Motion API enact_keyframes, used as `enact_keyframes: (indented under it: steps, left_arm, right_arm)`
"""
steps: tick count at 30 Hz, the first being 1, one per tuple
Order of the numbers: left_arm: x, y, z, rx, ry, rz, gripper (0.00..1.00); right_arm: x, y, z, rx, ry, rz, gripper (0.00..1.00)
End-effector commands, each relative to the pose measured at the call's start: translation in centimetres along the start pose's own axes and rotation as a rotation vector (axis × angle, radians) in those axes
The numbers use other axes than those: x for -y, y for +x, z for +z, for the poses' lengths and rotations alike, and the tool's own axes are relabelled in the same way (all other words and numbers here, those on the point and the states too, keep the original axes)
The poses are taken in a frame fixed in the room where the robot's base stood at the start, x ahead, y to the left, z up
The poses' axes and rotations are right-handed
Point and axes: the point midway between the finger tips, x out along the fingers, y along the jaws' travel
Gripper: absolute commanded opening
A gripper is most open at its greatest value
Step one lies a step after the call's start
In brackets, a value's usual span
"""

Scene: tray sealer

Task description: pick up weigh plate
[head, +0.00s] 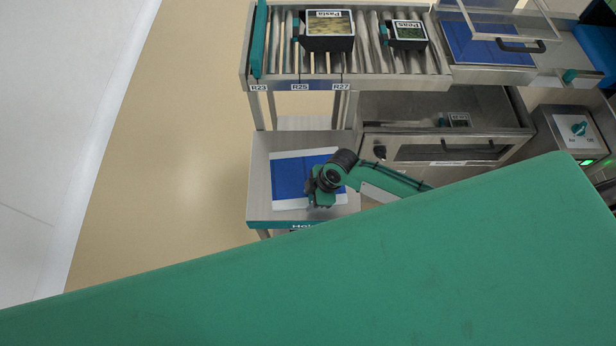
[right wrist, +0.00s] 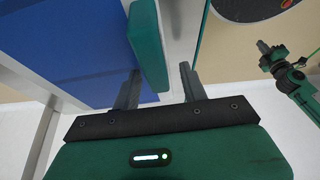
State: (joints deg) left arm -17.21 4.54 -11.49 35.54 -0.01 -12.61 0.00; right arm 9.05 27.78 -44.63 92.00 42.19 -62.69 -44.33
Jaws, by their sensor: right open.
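A flat blue panel with a white border (head: 288,178) lies on a low metal shelf (head: 258,190); I cannot tell for sure whether it is the weigh plate. My right gripper (head: 320,200) is over the right part of this panel, and its jaws are hard to make out in the head view. In the right wrist view my right gripper (right wrist: 160,86) is open, with a green bar (right wrist: 148,45) at and between its fingertips. I cannot tell if they touch. A blue surface (right wrist: 70,50) lies to the left. A green and black arm (right wrist: 290,75) shows at the right.
A roller rack (head: 375,70) above the shelf carries a pasta tray (head: 328,27) and a peas tray (head: 409,32). A metal cabinet (head: 440,150) and a control box with a knob (head: 575,130) stand to the right. Open floor (head: 170,160) lies left. A large green surface hides the foreground.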

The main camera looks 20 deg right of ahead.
Motion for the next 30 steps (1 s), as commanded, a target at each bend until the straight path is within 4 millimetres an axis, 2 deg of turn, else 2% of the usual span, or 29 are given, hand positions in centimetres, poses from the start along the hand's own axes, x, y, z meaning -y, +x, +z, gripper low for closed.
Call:
enact_keyframes:
  steps: [4, 9, 11, 23, 26, 30]
  left_arm:
    - [0.0, 0.0, 0.0, 0.000, -0.001, 0.000, 0.00]
    - [0.0, 0.0, 0.0, 0.000, -0.001, 0.000, 0.00]
    - [0.0, 0.0, 0.0, -0.001, -0.001, -0.001, 0.00]
    - [0.1, 0.1, 0.0, -0.001, -0.001, -0.001, 0.00]
    - [0.1, 0.2, 0.0, -0.001, -0.001, -0.001, 0.00]
    - [0.1, 0.6, 0.0, -0.001, -0.001, -0.001, 0.00]
  right_arm:
    - [0.0, 0.0, 0.0, 0.000, 0.000, 0.000, 0.42]
    - [0.0, 0.0, 0.0, 0.000, 0.000, 0.000, 0.08]
    - [0.0, 0.0, 0.0, 0.000, 0.000, 0.000, 0.00]
    - [-0.1, -0.4, -0.2, -0.001, -0.002, 0.002, 0.00]
    - [-0.1, -1.1, -0.4, -0.001, -0.002, 0.003, 0.00]
    - [-0.1, -2.9, -1.2, -0.002, -0.004, 0.004, 0.00]
